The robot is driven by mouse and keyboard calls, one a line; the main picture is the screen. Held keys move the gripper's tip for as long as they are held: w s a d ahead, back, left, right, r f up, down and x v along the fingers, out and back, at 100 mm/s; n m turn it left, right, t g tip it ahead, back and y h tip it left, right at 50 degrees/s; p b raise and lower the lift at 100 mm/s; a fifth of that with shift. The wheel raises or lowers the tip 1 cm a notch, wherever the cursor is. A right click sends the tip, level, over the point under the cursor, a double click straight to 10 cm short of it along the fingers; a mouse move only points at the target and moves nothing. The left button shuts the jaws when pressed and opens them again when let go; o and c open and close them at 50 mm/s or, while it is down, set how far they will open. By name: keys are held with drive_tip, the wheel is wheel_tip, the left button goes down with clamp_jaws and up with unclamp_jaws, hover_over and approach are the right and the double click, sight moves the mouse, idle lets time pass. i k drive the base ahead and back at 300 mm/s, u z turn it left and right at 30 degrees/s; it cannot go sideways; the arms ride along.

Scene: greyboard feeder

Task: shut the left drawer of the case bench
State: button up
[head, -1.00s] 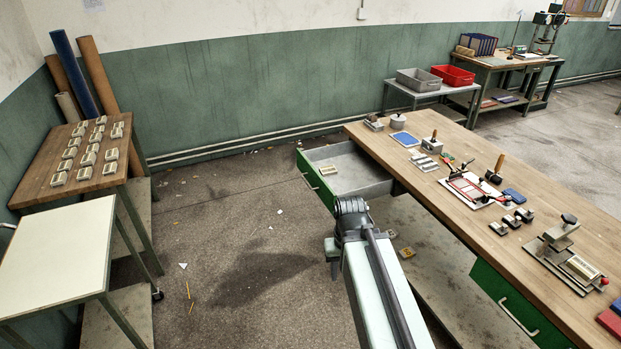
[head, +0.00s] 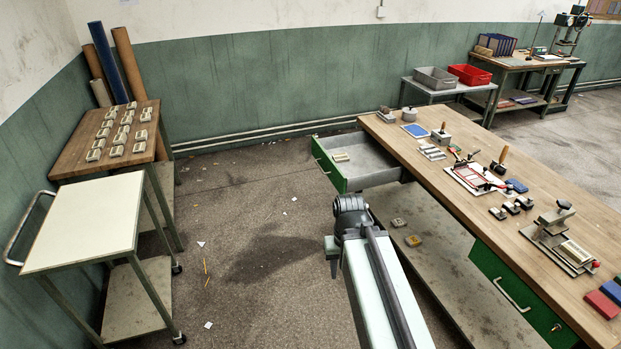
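The case bench (head: 455,185) has a long wooden top and runs from the centre back to the lower right. Its left drawer (head: 328,165) has a green front and stands pulled well out at the far end. The other green drawer (head: 505,290), with a pale handle, looks shut. My arm reaches up from the bottom of the head view to a dark joint in front of the open drawer, apart from it in the picture. I cannot make out my gripper's fingers.
A pale-topped trolley (head: 85,220) and a wooden table (head: 75,160) with several small cases stand at left. The floor (head: 250,230) between them and the bench is open, with small scraps.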

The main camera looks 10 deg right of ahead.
sight(370, 165)
drive_tip(key=u, duration=0.05)
drive_tip(key=k, duration=0.5)
drive_tip(key=z, duration=0.2)
drive_tip(key=i, duration=0.95)
drive_tip(key=z, duration=1.5)
drive_tip(key=i, duration=1.05)
drive_tip(key=u, duration=3.3)
